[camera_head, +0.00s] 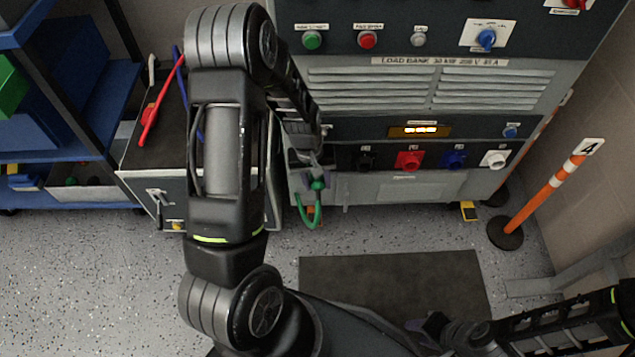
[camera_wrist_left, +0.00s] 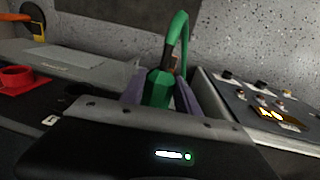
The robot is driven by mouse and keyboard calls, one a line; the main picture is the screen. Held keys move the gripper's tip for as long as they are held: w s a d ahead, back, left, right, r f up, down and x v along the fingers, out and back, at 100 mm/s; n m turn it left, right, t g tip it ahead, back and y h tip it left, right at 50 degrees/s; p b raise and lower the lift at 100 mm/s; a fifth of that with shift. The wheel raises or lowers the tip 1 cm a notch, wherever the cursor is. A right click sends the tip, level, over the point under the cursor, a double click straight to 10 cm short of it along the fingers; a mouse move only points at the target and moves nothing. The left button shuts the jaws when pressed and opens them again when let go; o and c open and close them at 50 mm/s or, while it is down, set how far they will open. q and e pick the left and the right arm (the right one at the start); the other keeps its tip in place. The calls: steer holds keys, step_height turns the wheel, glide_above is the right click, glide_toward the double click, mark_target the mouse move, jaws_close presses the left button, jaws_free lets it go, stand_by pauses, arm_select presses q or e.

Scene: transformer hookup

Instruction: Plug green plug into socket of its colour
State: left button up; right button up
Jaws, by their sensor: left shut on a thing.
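The green plug (camera_head: 318,184) is held at the left end of the load bank's socket row, with its green cable (camera_head: 308,214) looping below. My left gripper (camera_head: 317,175) is shut on it. In the left wrist view the green plug (camera_wrist_left: 157,88) sits between the purple fingers, its cable arching up. I cannot tell whether the plug touches the panel. No green socket shows; my arm and gripper cover the row's left end. My right gripper (camera_head: 430,326) is low at the right, far from the plug; its jaws are too small to read.
Black (camera_head: 365,161), red (camera_head: 408,160), blue (camera_head: 454,159) and white (camera_head: 495,159) sockets line the load bank (camera_head: 400,187). An orange post (camera_head: 540,198) stands right, a cart (camera_head: 150,185) and blue shelf (camera_head: 80,148) left. A dark mat (camera_head: 395,280) lies on clear floor.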

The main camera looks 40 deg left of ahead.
arm_select(q)
steer(key=shift+w+a, duration=0.2)
steer(key=shift+w, duration=0.05)
steer(key=o, duration=1.3)
steer(key=shift+o, duration=0.8)
steer(key=shift+o, duration=0.6)
steer(key=shift+r, duration=0.2)
steer(key=shift+s+a+r+p, duration=0.15)
steer(key=shift+r+p, duration=1.25)
steer(key=shift+r, duration=0.3)
steer(key=shift+s+a+r+p, duration=0.15)
steer(key=shift+r+p, duration=1.25)
steer(key=shift+r, duration=0.25)
